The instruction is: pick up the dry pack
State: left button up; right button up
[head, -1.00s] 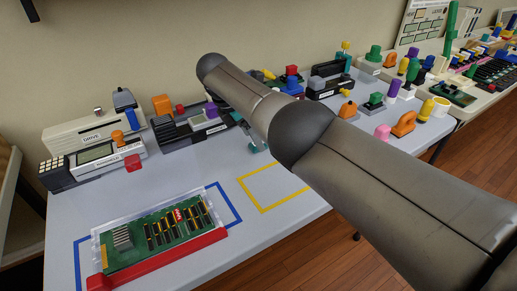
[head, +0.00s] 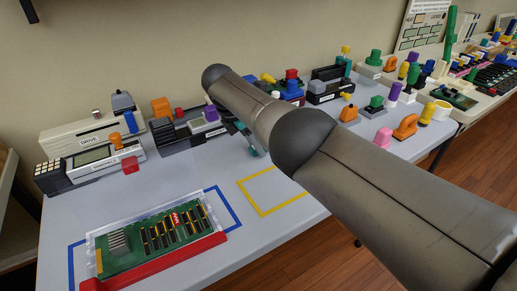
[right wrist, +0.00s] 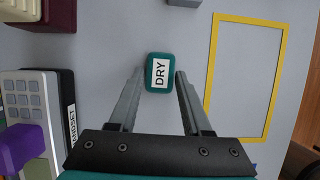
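The dry pack (right wrist: 158,82) is a small teal block with a white label reading DRY, lying on the grey table in the right wrist view. My right gripper (right wrist: 159,76) is open, with one finger on each side of the pack in that view. I cannot tell whether either finger touches it. In the head view my right gripper (head: 248,140) is mostly hidden behind my own arm, beside a teal patch on the table. My left gripper is not in view.
A yellow outline (right wrist: 210,75) lies right of the pack. A dark handset (right wrist: 67,130) with a purple block (right wrist: 20,148) stands left. In the head view, a green circuit board (head: 150,238) in a tray lies front left, and several devices line the wall.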

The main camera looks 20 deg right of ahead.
grip_shut()
jog(key=shift+r, duration=0.2)
dwell(0.3)
notch_tip(320, 180, up, 8)
jog(key=p, duration=0.4)
jog(key=shift+r+p, duration=0.15)
jog(key=shift+p, duration=0.2)
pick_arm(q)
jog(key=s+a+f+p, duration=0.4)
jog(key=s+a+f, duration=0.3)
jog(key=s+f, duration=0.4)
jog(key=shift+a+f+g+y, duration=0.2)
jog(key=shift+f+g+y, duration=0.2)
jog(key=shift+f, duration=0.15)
pick_arm(e)
notch_tip(320, 180, up, 11)
jog(key=shift+r, duration=0.2)
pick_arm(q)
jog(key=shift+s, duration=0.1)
